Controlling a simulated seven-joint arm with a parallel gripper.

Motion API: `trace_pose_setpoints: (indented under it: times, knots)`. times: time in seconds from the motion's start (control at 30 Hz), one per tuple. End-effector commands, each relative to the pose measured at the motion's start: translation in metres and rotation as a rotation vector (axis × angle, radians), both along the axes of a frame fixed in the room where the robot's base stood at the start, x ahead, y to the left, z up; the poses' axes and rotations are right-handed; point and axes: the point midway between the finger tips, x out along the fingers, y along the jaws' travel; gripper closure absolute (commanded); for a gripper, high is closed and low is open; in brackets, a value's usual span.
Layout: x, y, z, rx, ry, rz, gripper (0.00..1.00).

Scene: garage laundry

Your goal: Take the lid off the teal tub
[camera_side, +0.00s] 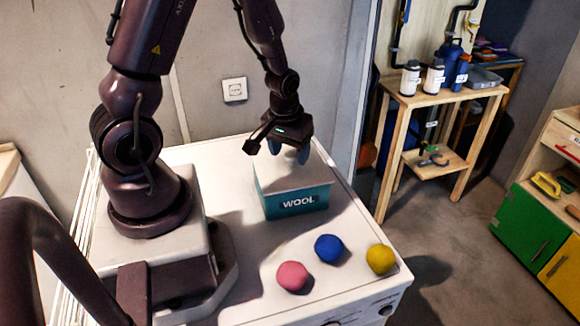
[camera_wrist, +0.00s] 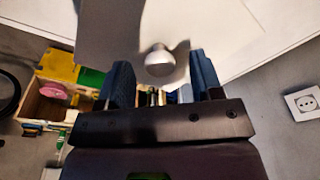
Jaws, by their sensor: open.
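The teal tub (camera_side: 297,204), marked WOOL, stands on the white worktop below my gripper. Its pale lid (camera_side: 283,178) lies on top in the side view; the wrist view shows a pale grey surface (camera_wrist: 108,30) that looks like the lid, with a round metallic knob (camera_wrist: 160,61). My gripper (camera_side: 289,152) is open above the tub. In the wrist view, its dark blue fingers (camera_wrist: 160,75) stand one on each side of the knob, with visible gaps. The side view hides the knob, and I cannot tell how deep it sits between the fingers.
A pink ball (camera_side: 292,276), a blue ball (camera_side: 328,248) and a yellow ball (camera_side: 380,259) lie on the white worktop (camera_side: 250,256) in front of the tub. A wooden stand with bottles (camera_side: 433,76) is off to the right. A wall socket (camera_side: 234,89) is behind.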

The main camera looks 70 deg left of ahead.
Motion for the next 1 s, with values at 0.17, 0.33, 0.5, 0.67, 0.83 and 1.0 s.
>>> trace_pose_setpoints:
  times: [0.17, 0.33, 0.5, 0.67, 0.83, 1.0]
  knots:
    - [0.0016, 0.0016, -0.0147, -0.001, 0.001, 0.000, 0.40]
    - [0.0020, 0.0018, -0.0156, 0.000, -0.001, 0.000, 0.40]
    - [0.0019, 0.0018, -0.0153, 0.001, -0.001, 0.000, 0.63]
    - [0.0019, 0.0017, -0.0152, 0.001, -0.001, 0.000, 0.93]
    - [0.0020, 0.0018, -0.0151, 0.001, -0.001, 0.000, 0.93]
    - [0.0025, 0.0019, -0.0107, 0.001, -0.003, -0.001, 0.93]
